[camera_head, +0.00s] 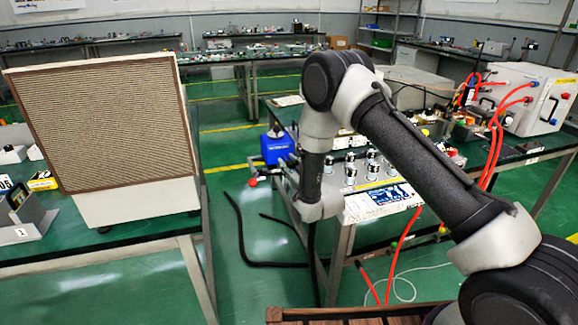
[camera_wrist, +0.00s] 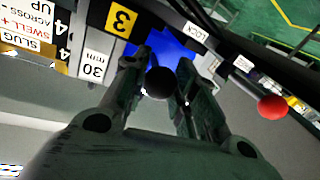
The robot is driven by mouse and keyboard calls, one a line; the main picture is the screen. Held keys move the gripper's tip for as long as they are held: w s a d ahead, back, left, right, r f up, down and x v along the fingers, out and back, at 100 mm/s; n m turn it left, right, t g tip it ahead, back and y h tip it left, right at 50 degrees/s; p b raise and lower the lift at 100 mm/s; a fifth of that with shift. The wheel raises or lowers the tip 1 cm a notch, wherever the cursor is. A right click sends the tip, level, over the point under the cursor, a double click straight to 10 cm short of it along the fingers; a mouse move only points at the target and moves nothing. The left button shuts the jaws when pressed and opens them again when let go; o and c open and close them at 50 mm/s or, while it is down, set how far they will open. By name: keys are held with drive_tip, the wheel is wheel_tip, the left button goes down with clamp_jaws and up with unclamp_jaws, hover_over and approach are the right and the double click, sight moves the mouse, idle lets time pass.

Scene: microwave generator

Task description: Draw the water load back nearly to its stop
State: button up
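The blue block (camera_head: 277,147), which I take to be the water load, sits at the left end of the bench equipment. In the wrist view its blue face (camera_wrist: 174,55) shows beyond the fingers. A black ball knob (camera_wrist: 160,82) stands in front of it, between the two fingers of my gripper (camera_wrist: 163,75). The knob nearly fills the gap; I cannot tell whether both fingers press on it. In the head view my own arm hides the fingers. A yellow plate marked 3 (camera_wrist: 121,18) and a 30 mm label (camera_wrist: 94,64) are beside the left finger.
A red ball knob (camera_wrist: 272,107) on a rod marked LOCK is right of my gripper; it also shows in the head view (camera_head: 252,182). Several metal cylinders (camera_head: 350,168) stand close by on the bench. Red hoses (camera_head: 492,140) run at the right. A large grille-faced box (camera_head: 110,130) stands left.

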clamp_jaws()
drive_tip(key=a, duration=0.2)
drive_tip(key=s+a, duration=0.1)
drive_tip(key=a, duration=0.1)
drive_tip(key=shift+s, duration=0.1)
drive_tip(key=o, duration=0.8)
unclamp_jaws()
drive_tip(key=shift+d, duration=0.1)
drive_tip(key=v, duration=1.2)
